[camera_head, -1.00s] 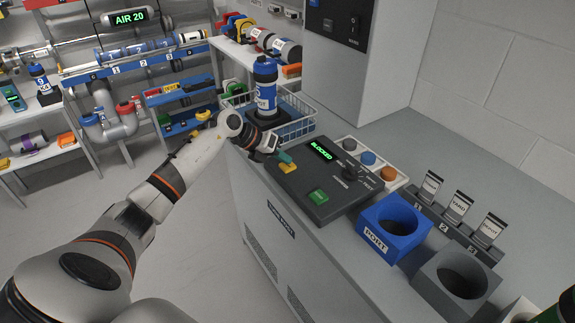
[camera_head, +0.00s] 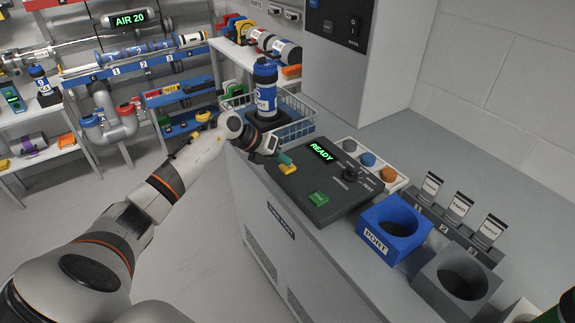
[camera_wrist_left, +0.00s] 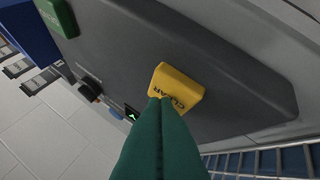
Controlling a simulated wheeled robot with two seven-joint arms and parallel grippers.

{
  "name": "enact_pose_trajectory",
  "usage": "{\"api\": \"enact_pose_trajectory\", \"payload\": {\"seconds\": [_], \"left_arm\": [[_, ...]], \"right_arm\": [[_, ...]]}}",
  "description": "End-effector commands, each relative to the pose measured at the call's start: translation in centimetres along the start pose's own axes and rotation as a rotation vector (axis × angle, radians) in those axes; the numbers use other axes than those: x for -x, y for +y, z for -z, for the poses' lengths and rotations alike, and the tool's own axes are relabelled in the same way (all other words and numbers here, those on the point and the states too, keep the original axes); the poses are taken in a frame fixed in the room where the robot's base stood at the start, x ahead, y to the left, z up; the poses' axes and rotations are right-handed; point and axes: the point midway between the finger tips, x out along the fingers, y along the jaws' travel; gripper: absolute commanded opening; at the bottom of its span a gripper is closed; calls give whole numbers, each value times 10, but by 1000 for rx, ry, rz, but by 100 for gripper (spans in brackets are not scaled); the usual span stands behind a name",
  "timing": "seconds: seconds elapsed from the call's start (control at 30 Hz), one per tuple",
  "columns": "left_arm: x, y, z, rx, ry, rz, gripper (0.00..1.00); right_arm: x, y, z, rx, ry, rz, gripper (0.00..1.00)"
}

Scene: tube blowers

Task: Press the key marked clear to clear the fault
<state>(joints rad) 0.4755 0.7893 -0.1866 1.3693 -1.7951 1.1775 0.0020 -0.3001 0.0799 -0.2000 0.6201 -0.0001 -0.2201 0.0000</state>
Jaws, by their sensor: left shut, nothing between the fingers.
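The yellow key marked CLEAR (camera_wrist_left: 178,88) sits on the dark grey control panel (camera_wrist_left: 225,60) in the left wrist view. It also shows in the head view (camera_head: 288,169), just below my left gripper's tip. My left gripper (camera_head: 286,158) is shut and empty. Its green fingertips (camera_wrist_left: 161,103) lie at the key's edge in the wrist view; I cannot tell whether they press it. The panel display (camera_head: 321,152) reads READY in green. A green key (camera_head: 318,199) and a black knob (camera_head: 350,174) are on the same panel.
A blue block marked PORT (camera_head: 375,239) and a grey block (camera_head: 440,275) stand right of the panel. A wire basket (camera_head: 300,128) with a blue-capped bottle (camera_head: 265,88) is behind the gripper. A tray with round buttons (camera_head: 388,174) borders the panel.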

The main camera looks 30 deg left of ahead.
Motion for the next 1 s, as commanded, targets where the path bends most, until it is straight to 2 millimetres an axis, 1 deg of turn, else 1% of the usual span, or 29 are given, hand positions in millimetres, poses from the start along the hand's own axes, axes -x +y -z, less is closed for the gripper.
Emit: {"api": "enact_pose_trajectory", "payload": {"seconds": [0.03,0.17,0.57,1.0], "left_arm": [[4,2,3,-1,0,1,0],[8,6,6,-1,1,0,0],[10,7,8,-1,2,0,0],[39,28,29,-1,2,1,0]], "right_arm": [[4,0,0,0,0,0,36],[9,0,-1,0,0,0,36],[10,0,-1,0,0,0,36],[41,0,-4,0,0,0,36]]}}
